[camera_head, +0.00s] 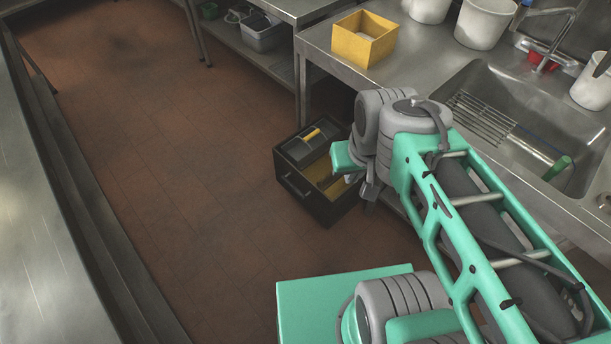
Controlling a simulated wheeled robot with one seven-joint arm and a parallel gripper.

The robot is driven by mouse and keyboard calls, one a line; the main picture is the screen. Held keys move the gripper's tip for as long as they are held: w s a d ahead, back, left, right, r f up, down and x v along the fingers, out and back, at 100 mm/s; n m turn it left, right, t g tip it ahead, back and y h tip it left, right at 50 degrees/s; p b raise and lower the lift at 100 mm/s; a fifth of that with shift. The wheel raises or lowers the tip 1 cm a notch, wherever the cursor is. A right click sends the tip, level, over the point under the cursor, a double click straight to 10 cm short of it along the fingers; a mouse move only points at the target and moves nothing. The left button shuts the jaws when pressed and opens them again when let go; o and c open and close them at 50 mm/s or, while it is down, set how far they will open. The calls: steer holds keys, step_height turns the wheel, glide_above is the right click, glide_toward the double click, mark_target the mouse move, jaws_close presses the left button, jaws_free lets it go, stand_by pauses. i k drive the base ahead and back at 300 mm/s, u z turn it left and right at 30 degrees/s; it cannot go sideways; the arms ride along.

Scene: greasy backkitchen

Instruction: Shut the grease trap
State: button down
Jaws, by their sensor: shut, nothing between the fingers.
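The grease trap (300,189) is a dark box on the floor under the edge of the sink counter. Its dark lid (299,149), with a yellow handle (311,135), covers the far left part of the top. The near right part is open and shows a yellowish inside (324,176). My gripper (359,184) is at the right side of the trap, by its open part, and appears empty and shut. My arm hides the trap's right edge, and I cannot tell whether the fingers touch it.
A steel counter with a sink (525,115) stands on the right. A yellow open box (363,38) and white buckets (484,22) stand on it. A grey tub (262,34) sits on a low shelf at the back. The tiled floor (150,140) left of the trap is clear.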

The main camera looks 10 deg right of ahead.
mark_target(330, 205)
steer(key=z, duration=0.25)
steer(key=i, duration=0.6)
steer(key=u, duration=2.8)
